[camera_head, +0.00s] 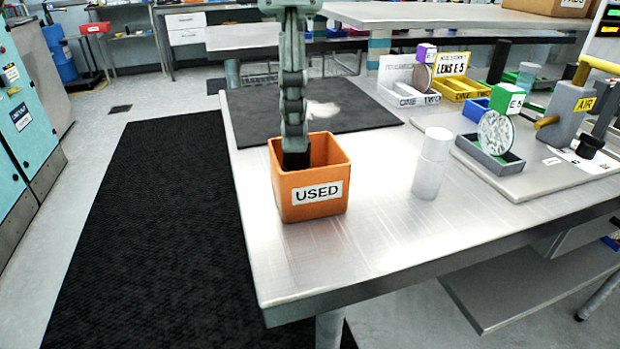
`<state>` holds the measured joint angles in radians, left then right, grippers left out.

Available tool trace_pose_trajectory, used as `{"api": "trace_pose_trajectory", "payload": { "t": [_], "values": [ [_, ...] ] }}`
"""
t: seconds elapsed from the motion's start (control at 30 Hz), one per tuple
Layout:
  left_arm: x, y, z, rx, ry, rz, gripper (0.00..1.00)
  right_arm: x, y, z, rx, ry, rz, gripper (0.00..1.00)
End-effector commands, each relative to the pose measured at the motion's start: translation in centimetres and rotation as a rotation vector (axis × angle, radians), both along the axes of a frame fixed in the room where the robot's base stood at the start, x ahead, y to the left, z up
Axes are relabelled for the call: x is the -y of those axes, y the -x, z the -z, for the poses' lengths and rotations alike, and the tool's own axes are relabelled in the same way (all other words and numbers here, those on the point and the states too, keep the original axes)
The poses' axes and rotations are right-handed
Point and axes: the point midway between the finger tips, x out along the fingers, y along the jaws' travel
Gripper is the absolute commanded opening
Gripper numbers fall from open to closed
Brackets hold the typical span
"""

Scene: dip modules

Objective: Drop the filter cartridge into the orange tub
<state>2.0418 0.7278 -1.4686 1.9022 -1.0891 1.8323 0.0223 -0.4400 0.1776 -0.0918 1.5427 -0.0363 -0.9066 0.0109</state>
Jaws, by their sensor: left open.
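The orange tub (312,210), labelled USED, stands upright near the table's left front edge. My left gripper (296,160) comes down from above with its fingertips inside the tub's mouth. It is open, seen edge-on, and its tips partly hide the inside. I see no filter cartridge for certain: the tub's floor is hidden by its front wall. A white two-part cylinder (431,165) stands upright on the table to the right of the tub, apart from it; I cannot tell what it is. My right gripper is not in view.
A dark mat (365,110) lies behind the tub. At the right, a board holds a grey tray with a round disc (496,133), a green block (507,99) and an AIR fixture (566,112). A yellow bin (455,91) stands farther back. The table's front is clear.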

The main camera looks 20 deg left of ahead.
Motion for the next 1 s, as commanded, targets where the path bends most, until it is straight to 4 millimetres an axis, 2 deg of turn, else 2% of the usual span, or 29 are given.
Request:
{"api": "trace_pose_trajectory", "payload": {
  "t": [0.3, 0.5, 0.63, 1.0],
  "values": [
    [0.1, 0.0, -6.8, 0.002, 0.002, 0.000, 0.54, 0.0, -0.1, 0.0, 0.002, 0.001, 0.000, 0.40],
    [0.0, 0.0, -9.6, 0.001, 0.000, 0.001, 0.54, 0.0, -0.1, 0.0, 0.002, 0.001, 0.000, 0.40],
    [0.0, 0.0, -10.3, 0.000, 0.000, 0.000, 0.54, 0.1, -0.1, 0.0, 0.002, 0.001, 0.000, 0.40],
    [0.0, 0.1, -10.3, -0.001, 0.000, 0.001, 0.54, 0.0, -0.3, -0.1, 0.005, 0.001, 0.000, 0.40]
  ]
}}
